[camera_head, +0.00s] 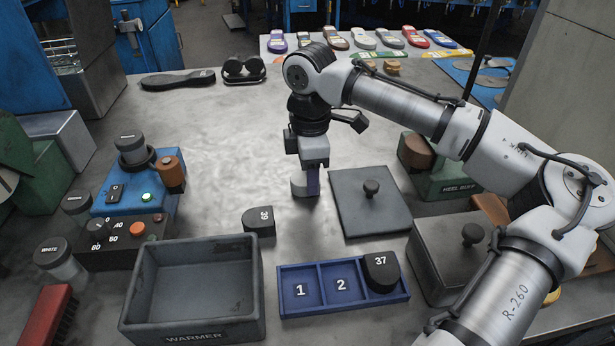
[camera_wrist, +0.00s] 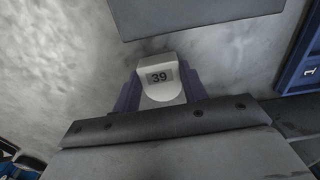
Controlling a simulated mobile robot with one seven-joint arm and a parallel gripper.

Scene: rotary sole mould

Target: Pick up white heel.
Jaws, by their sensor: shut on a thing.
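The white heel (camera_head: 299,186) is at my gripper's fingertips, low over the middle of the grey table. In the wrist view the white heel (camera_wrist: 161,82) shows a grey label reading 39. My gripper (camera_head: 306,182) points down and its purple fingers are shut on the heel, one on each side of it in the wrist view. I cannot tell whether the heel's underside touches the table.
A grey plate with a knob (camera_head: 371,205) lies just right of the heel. A black heel marked 39 (camera_head: 259,222), a blue numbered tray (camera_head: 345,299) with a black heel 37 (camera_head: 381,271), and a WARMER bin (camera_head: 193,337) lie nearer. Open table lies left and behind.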

